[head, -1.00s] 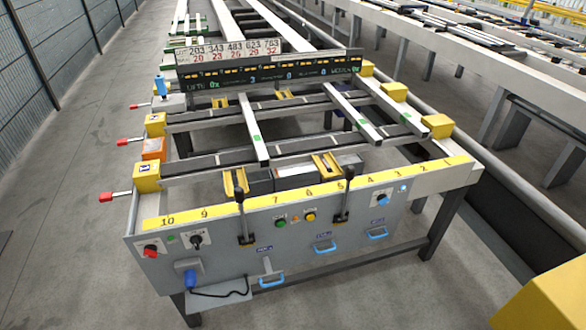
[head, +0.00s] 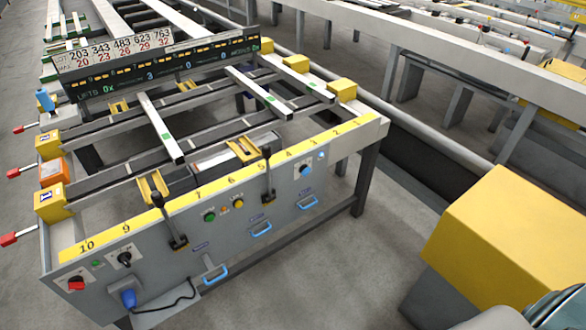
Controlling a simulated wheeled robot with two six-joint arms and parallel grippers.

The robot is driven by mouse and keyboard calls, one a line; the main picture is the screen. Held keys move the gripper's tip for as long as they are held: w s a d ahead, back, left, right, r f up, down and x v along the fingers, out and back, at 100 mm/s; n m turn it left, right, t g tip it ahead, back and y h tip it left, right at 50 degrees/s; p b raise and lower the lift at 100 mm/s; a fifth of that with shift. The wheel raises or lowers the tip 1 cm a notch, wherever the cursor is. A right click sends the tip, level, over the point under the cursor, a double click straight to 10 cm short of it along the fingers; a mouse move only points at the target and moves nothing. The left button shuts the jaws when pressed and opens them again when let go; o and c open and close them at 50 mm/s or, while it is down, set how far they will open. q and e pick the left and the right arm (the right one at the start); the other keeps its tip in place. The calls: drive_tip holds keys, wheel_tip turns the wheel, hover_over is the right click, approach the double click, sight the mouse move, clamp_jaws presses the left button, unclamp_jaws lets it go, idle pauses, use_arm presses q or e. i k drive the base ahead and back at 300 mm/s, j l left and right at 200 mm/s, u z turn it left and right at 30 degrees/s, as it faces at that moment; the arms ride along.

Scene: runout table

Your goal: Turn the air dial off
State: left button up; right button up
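The runout table's grey front panel (head: 230,225) carries several controls. A round blue dial (head: 306,171) sits on a pale plate at the panel's right end, with a small lit blue lamp (head: 322,155) above it. A black rotary switch (head: 125,259) and a red knob (head: 76,284) are at the left end. The lettering is too small to read, so I cannot tell from it which one is the air dial, nor the dial's setting. Neither of my grippers shows in the head view.
Two black levers (head: 268,175) (head: 172,232) and blue handles (head: 261,229) stick out from the panel. A large yellow block (head: 505,235) fills the lower right. Grey floor (head: 310,275) is open in front of the panel's right half.

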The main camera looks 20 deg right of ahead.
sight(305, 170)
drive_tip(key=i+l, duration=0.1)
drive_tip(key=i+l+z, duration=0.1)
drive_tip(key=z, duration=0.6)
drive_tip(key=i+l+z, duration=0.1)
drive_tip(key=z, duration=0.2)
drive_tip(key=i, duration=0.05)
